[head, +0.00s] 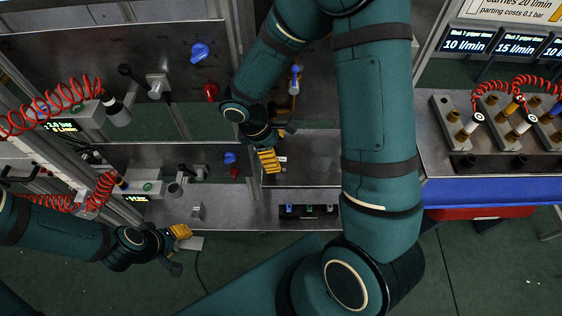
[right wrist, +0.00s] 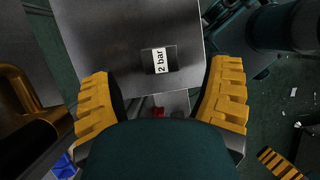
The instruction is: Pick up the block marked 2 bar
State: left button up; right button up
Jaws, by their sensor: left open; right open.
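The block marked 2 bar (right wrist: 146,61) is small and dark, with a white label reading "2 bar" on top. It lies on a bare grey metal surface; in the head view its white label (head: 282,159) shows beside my right gripper (head: 280,144). In the right wrist view my right gripper (right wrist: 162,78) is open, with its yellow-padded fingers well apart and the block ahead between them, touching neither. My left gripper (head: 181,250) is open and empty at the lower left, apart from the block and in front of the lower metal shelf.
Blue knobs (head: 199,53) and a red knob (head: 210,91) stick out from the panels. Red coiled hoses (head: 60,105) hang at left. A black strip with coloured parts (head: 309,211) lies on the lower shelf. A bench with metal blocks (head: 447,123) stands at right.

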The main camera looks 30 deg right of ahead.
aim_at(281, 159)
jog(key=shift+x, duration=2.85)
grip_shut()
